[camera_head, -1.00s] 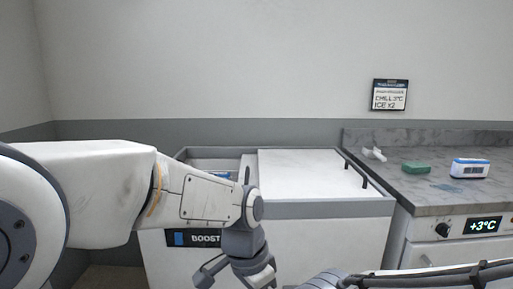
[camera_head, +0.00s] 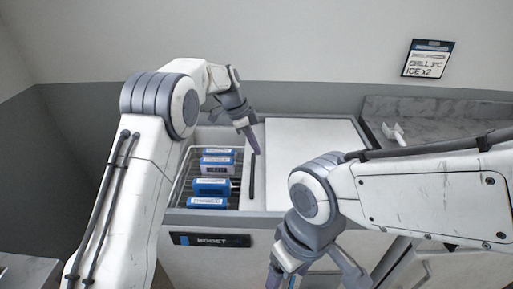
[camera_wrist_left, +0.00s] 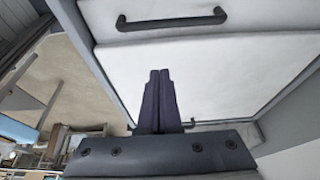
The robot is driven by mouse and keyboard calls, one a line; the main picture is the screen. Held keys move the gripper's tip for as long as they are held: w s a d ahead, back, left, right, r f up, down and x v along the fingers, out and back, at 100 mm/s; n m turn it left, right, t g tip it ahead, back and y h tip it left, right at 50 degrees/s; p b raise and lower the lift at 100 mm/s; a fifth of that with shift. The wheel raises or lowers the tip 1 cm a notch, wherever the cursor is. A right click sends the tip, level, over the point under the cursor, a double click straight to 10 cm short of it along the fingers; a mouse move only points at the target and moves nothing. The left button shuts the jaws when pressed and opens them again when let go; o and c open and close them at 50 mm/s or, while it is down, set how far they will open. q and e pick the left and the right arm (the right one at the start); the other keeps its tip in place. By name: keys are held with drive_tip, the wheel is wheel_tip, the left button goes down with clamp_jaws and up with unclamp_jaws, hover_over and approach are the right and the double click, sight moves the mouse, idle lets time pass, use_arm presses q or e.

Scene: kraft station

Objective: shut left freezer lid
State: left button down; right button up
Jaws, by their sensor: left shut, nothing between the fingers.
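The freezer (camera_head: 225,218) stands in front of me. Its left part is open and shows blue-and-white boxes (camera_head: 211,187) in a wire basket. A white lid panel (camera_head: 310,145) covers the right part. A narrow white strip with a dark bar handle (camera_head: 252,180) shows along that panel's left edge. My left gripper (camera_head: 256,150) is shut and empty, its tips pointing down near the far end of this handle; contact cannot be told. The left wrist view shows the shut fingers (camera_wrist_left: 161,75) over white lid surface, with a dark handle (camera_wrist_left: 172,19) beyond. My right gripper (camera_head: 312,275) is open, low in front of the freezer.
A grey counter (camera_head: 440,120) with a small white object (camera_head: 394,133) stands to the right, partly behind my right arm. A sign (camera_head: 427,59) hangs on the back wall. The floor to the left of the freezer looks dark and clear.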

use_arm(q)
drive_tip(key=p+x, duration=0.1)
drive_tip(key=x, duration=0.3)
drive_tip(key=d+p+x, duration=0.1)
drive_tip(key=x, duration=0.4)
drive_tip(key=shift+s+d+r, duration=0.1)
drive_tip(key=shift+r, duration=0.15)
drive_tip(key=a, duration=0.1)
drive_tip(key=a+f+p, duration=0.1)
drive_tip(key=a, duration=0.1)
drive_tip(key=shift+a+f, duration=0.2)
drive_tip(key=shift+a, duration=0.3)
use_arm(e)
wheel_tip(320, 180, up, 3)
drive_tip(key=shift+r, duration=0.2)
